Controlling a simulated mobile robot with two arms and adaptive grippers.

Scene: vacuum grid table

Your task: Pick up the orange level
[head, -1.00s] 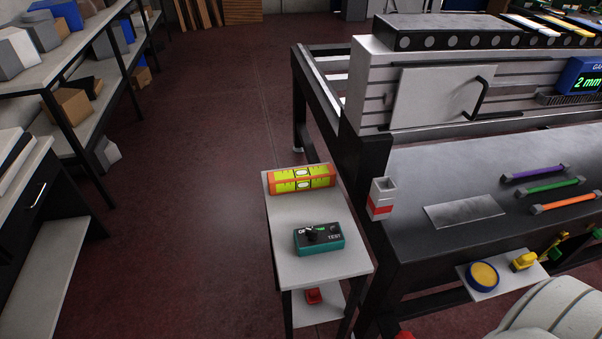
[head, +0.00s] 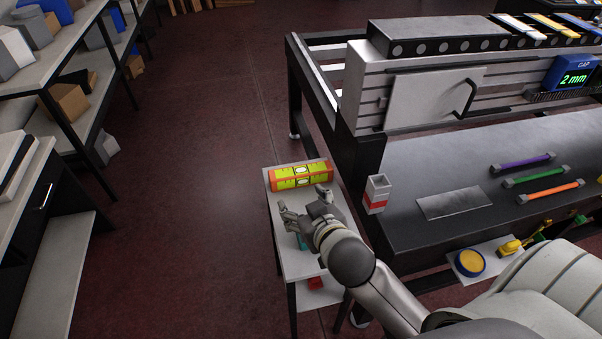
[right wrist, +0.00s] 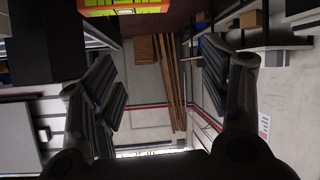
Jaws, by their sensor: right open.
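The orange level (head: 300,174), with yellow-green faces, lies on the far end of the small white side table (head: 297,262). It also shows at the top edge of the right wrist view (right wrist: 122,5), partly cut off. My right gripper (head: 303,203) is open and empty, just on the near side of the level and apart from it. In the right wrist view its two fingers (right wrist: 160,85) stand wide apart with nothing between them. My left gripper is not in view.
A teal tester box (head: 301,241) on the side table is mostly hidden behind my right gripper. A grey-and-red holder (head: 376,193) sits on the edge of the dark workbench (head: 440,170) to the right. Shelves with boxes (head: 65,103) stand at the left; the floor between is clear.

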